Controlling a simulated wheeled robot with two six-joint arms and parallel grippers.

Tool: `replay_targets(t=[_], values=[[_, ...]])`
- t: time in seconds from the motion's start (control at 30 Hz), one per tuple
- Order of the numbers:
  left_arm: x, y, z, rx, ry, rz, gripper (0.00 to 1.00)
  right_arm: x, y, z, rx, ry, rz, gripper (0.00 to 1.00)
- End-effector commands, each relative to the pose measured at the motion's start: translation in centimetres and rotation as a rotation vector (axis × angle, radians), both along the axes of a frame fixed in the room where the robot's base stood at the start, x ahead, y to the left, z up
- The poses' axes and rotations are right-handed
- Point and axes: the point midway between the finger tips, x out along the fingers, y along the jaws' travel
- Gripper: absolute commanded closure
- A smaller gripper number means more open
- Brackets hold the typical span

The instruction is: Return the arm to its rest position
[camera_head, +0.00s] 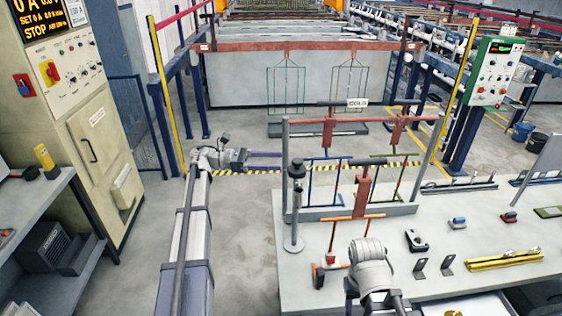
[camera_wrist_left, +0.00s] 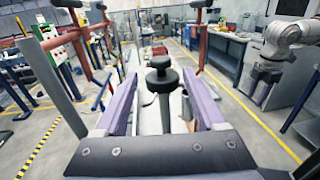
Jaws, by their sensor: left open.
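My left gripper (camera_head: 280,155) reaches rightward at the end of my left arm (camera_head: 196,220), which stretches forward over the floor beside the table. Its two purple fingers show spread apart with nothing held between them in the left wrist view (camera_wrist_left: 165,85). A post with a black knob (camera_head: 297,170) stands just past the fingertips; in the wrist view the knob (camera_wrist_left: 160,75) appears between the fingers. My right arm (camera_head: 370,268) is low over the table's front.
A white table (camera_head: 450,220) carries a grey frame (camera_head: 432,150) with orange-red hangers (camera_head: 362,192), brackets (camera_head: 447,265) and yellow bars (camera_head: 505,260). A control cabinet (camera_head: 75,100) and shelf (camera_head: 30,215) stand left. Floor between cabinet and table is clear.

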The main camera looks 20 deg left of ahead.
Motion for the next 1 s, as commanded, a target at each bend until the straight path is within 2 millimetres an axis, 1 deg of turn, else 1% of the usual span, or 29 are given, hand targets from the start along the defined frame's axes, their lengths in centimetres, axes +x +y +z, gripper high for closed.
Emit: replay_targets(t=[0.43,0.53,0.57,0.67,0.77,0.8,0.9,1.0], values=[[0.0,0.1,0.0,-0.001,0.001,0.001,0.28,0.0,0.0,0.0,0.0,0.0,0.0,0.5],[0.6,-0.4,0.5,-0.027,0.011,0.037,0.28,0.0,0.0,0.0,0.0,0.0,0.0,0.5],[1.0,-0.6,0.8,-0.043,0.018,0.061,0.28,0.0,0.0,0.0,0.0,0.0,0.0,0.5],[3.1,-1.4,2.5,-0.143,0.066,0.19,0.28,0.0,0.0,0.0,0.0,0.0,0.0,0.5],[5.8,-1.6,4.6,-0.309,0.149,0.359,0.28,0.0,0.0,0.0,0.0,0.0,0.0,0.5],[6.7,-1.3,5.4,-0.384,0.189,0.424,0.28,0.0,0.0,0.0,0.0,0.0,0.0,0.5],[8.7,-0.2,6.8,-0.576,0.298,0.572,0.28,0.0,0.0,0.0,0.0,0.0,0.0,0.5],[9.9,1.3,7.2,-0.767,0.411,0.696,0.28,0.0,0.0,0.0,0.0,0.0,0.0,0.5]])
